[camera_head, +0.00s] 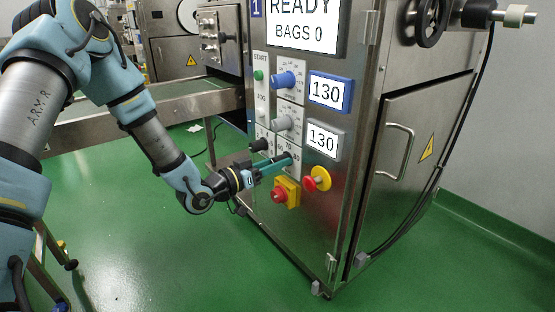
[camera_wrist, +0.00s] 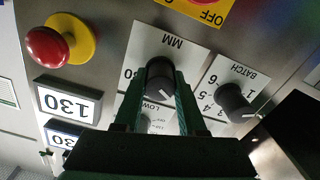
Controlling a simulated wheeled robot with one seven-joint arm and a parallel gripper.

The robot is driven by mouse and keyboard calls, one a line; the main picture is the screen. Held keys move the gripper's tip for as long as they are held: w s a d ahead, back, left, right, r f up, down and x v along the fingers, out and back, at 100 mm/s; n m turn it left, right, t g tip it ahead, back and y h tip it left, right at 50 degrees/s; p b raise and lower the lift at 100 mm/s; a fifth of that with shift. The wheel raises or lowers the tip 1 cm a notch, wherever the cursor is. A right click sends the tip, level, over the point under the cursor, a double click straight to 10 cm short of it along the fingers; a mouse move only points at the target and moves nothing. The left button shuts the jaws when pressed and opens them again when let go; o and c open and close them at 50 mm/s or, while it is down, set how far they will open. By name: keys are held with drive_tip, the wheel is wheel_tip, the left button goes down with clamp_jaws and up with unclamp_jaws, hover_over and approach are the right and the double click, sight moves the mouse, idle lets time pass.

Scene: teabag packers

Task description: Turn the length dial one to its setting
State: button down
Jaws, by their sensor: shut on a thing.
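The length dial (camera_wrist: 160,76) is a black knob with a white pointer mark on a white plate labelled MM. In the wrist view its pointer faces the lower right, towards my wrist. My gripper (camera_wrist: 161,88) has its two green fingers on either side of the knob and is shut on it. In the head view my gripper (camera_head: 289,160) is at the machine's front panel, below the grey dial (camera_head: 283,122). There the fingers hide most of the length dial. Numbers such as 70 and 80 show around it; the exact setting cannot be read.
The black batch dial (camera_wrist: 235,102) is close beside my gripper. A red mushroom button (camera_head: 318,180) and a red knob on a yellow plate (camera_head: 280,193) are close by. A blue dial (camera_head: 285,79) is higher up. The screen reads READY, BAGS 0.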

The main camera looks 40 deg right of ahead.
idle(0.4)
drive_tip(key=shift+c, duration=2.4)
unclamp_jaws()
drive_tip(key=shift+a, duration=0.1)
drive_tip(key=a+p, duration=0.2)
drive_tip(key=a, duration=0.8)
drive_tip(key=shift+w+a, duration=0.3)
drive_tip(key=shift+a, duration=0.05)
drive_tip(key=shift+w, duration=0.1)
